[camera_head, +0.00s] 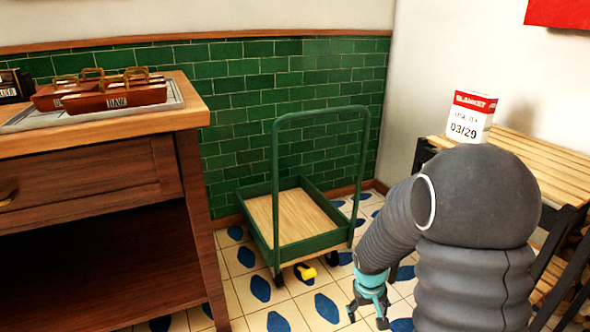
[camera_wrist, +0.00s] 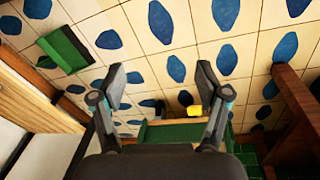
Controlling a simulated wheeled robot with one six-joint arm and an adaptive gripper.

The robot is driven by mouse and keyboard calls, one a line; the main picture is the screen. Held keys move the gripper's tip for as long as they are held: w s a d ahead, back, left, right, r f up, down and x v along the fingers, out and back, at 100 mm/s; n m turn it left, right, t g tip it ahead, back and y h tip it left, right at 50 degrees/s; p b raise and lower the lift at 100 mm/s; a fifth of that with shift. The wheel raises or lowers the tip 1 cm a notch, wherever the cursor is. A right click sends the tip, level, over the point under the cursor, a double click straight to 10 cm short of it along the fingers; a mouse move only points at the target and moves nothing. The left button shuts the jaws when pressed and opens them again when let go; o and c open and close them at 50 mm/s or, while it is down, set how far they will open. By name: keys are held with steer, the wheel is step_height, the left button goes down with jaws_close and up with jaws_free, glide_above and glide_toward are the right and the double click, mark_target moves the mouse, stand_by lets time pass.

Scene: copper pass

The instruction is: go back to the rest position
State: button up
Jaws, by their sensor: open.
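My gripper (camera_head: 367,318) hangs at the end of my dark grey arm, pointing down above the tiled floor. It is in front of and to the right of the green trolley (camera_head: 262,245). In the wrist view my gripper (camera_wrist: 162,84) has its two fingers spread wide apart with nothing between them. Floor tiles show beyond the fingers. The trolley's green edge (camera_wrist: 180,132) shows below them in that view, partly hidden by my gripper.
A wooden counter (camera_head: 100,140) with a tray of brown boxes (camera_head: 118,98) stands left. A yellow object (camera_head: 305,271) is at the trolley's front. The trolley bed looks empty.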

steer(key=s+a+r+t+p, duration=0.1)
steer(key=s+r+t, duration=0.1)
steer(key=s+r, duration=0.8)
steer(key=s+a+r+m+t+y+p, duration=0.1)
steer(key=s+a+r+t+p, duration=0.1)
steer(key=s+r, duration=0.9)
step_height(320, 180, up, 8)
steer(key=shift+s+f+m, duration=0.15)
steer(key=shift+f+m, duration=0.1)
steer(key=shift+m, duration=0.05)
